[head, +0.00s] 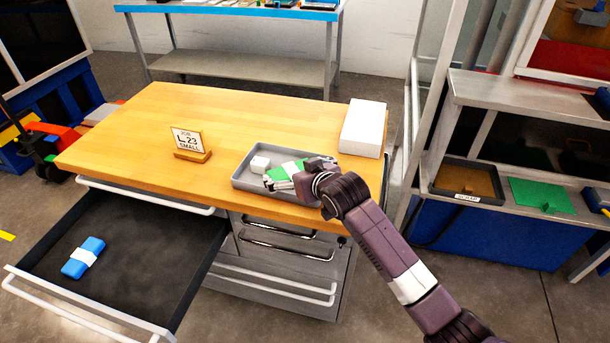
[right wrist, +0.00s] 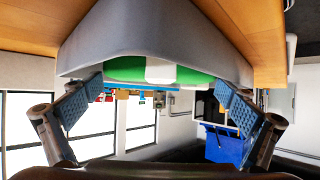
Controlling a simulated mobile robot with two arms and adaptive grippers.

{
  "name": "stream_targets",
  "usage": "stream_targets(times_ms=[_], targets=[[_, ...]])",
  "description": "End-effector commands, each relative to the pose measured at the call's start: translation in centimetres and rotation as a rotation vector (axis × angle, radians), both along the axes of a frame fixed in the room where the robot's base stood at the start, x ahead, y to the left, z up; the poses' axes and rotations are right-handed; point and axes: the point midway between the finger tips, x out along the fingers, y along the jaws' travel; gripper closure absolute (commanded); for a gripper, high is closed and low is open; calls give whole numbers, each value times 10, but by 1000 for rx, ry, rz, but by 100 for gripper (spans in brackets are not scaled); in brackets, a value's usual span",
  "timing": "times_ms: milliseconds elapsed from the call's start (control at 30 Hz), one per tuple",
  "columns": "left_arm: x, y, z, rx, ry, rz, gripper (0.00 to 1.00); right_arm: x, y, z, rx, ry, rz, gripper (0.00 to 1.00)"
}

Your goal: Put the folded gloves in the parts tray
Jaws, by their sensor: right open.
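The grey parts tray (head: 240,184) sits on the wooden bench near its front edge. In it lie a green folded bundle with a white band (head: 290,168) and a small white block (head: 260,164). My right gripper (head: 283,182) is over the tray's front right part, at the green bundle, and partly hides it. In the right wrist view, the open fingers (right wrist: 160,106) stand apart with the green bundle (right wrist: 125,69) and tray wall (right wrist: 155,30) beyond them. A blue folded bundle with a white band (head: 83,257) lies in the open drawer. My left gripper is out of view.
The dark drawer (head: 125,240) is pulled out at the bench's front left. A job sign (head: 190,144) and a white box (head: 362,127) stand on the bench top (head: 240,115). A side shelf (head: 530,95) at right holds a brown-bottomed tray and a green mat.

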Motion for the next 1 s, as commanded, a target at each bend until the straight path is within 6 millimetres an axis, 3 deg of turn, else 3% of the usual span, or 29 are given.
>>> stream_targets(times_ms=[600, 1000], targets=[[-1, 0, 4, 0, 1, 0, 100, -74, -33, 45, 1, 0, 0, 0], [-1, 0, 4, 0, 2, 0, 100, -84, -37, 50, 0, 1, 0, 0]])
